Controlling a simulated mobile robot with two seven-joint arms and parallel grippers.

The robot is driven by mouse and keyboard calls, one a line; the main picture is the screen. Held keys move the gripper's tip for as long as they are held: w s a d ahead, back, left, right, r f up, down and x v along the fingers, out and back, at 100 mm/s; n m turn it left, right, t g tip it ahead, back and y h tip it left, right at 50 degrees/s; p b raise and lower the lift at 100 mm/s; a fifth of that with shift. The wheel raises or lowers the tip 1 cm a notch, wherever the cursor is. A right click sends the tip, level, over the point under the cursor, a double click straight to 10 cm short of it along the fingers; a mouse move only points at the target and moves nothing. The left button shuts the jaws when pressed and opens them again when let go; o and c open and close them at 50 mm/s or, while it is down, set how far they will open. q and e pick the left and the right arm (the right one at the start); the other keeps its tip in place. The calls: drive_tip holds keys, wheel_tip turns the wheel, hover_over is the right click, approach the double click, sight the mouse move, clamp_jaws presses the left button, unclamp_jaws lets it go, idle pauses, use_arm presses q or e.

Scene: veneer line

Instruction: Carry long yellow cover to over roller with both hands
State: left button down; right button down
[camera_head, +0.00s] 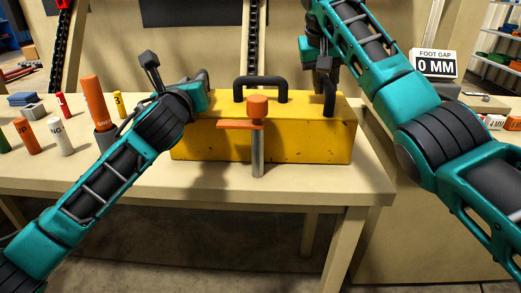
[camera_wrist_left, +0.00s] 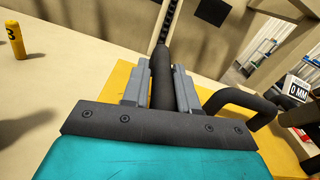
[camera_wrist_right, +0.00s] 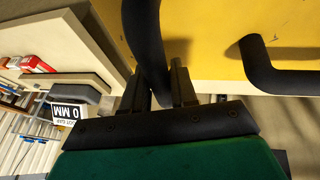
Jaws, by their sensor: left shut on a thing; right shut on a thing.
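The long yellow cover (camera_head: 310,135) lies lengthwise across the pale bench, with black handles along its top. My left gripper (camera_head: 204,84) is at its left end; in the left wrist view the fingers (camera_wrist_left: 160,88) are shut on a black handle (camera_wrist_left: 161,65). My right gripper (camera_head: 327,72) comes down at the right end; in the right wrist view its fingers (camera_wrist_right: 160,88) are shut on another black handle (camera_wrist_right: 146,40). A middle handle (camera_head: 260,82) is free. The cover looks level; whether it touches the bench is unclear. I cannot make out the roller.
A metal post (camera_head: 258,155) with an orange knob and lever stands in front of the cover. Several coloured cylinders (camera_head: 67,137) stand at left on the bench (camera_head: 130,172). A sign (camera_head: 435,64) reading "FOOT GAP 0 MM" stands at right. Bare bench lies in front.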

use_arm(q)
drive_tip(key=c, duration=1.3)
unclamp_jaws()
drive_tip(key=shift+d, duration=0.25)
use_arm(e)
drive_tip(key=c, duration=1.3)
unclamp_jaws()
drive_tip(key=shift+a+f, duration=0.2)
drive_tip(key=shift+a, duration=0.05)
use_arm(q)
drive_tip(key=o, duration=0.4)
drive_tip(key=shift+s+a, duration=0.1)
drive_tip(key=shift+a, duration=0.05)
use_arm(e)
drive_tip(key=o, duration=0.4)
drive_tip(key=shift+s+d+r, duration=0.1)
use_arm(q)
drive_tip(key=shift+o, duration=0.2)
use_arm(e)
drive_tip(key=shift+d, duration=0.1)
use_arm(q)
drive_tip(key=shift+f, duration=0.1)
drive_tip(key=s+a, duration=0.1)
drive_tip(key=s, duration=1.1)
drive_tip(key=shift+a, duration=0.15)
use_arm(e)
drive_tip(key=shift+v, duration=6.05)
